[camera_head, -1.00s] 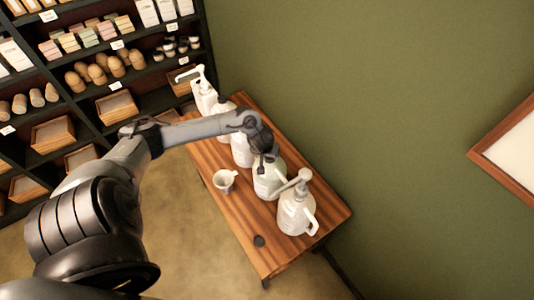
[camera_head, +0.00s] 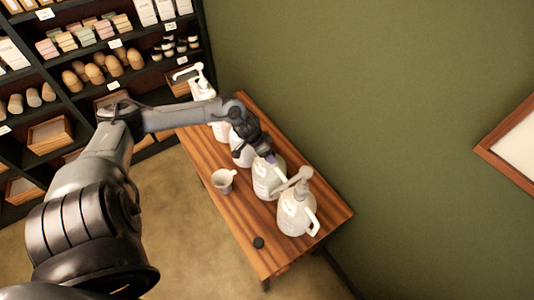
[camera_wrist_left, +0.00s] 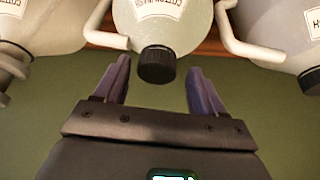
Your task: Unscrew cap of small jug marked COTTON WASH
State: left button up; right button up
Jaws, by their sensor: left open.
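The small jug (camera_wrist_left: 160,20) with a black ribbed cap (camera_wrist_left: 157,65) hangs inverted in the left wrist view. Its label is upside down and only partly legible, with letters that look like COTTON. In the head view this appears to be the jug (camera_head: 268,182) under my left gripper (camera_head: 268,157); its cap is hidden there. My left gripper (camera_wrist_left: 157,85) is open, with purple fingers on either side of the cap. The fingertips are near the cap's level, with gaps on both sides and no visible contact. My right gripper is not in view.
A jug with a pump (camera_head: 297,213) stands close on the near side, and more jugs stand in a row behind. A pale cup (camera_head: 223,181) and a loose dark cap (camera_head: 258,242) sit on the wooden table (camera_head: 240,215). A green wall is close to the right.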

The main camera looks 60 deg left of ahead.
pick_arm(q)
jog(key=m+h+b, duration=0.1)
jog(key=m, duration=0.2)
jog(key=shift+f, duration=0.1)
jog(key=shift+m+g+h+b, duration=0.3)
jog(key=shift+m+h+b, duration=0.1)
jog(key=shift+m+b, duration=0.5)
jog(key=c, duration=1.2)
jog(key=shift+o, duration=0.2)
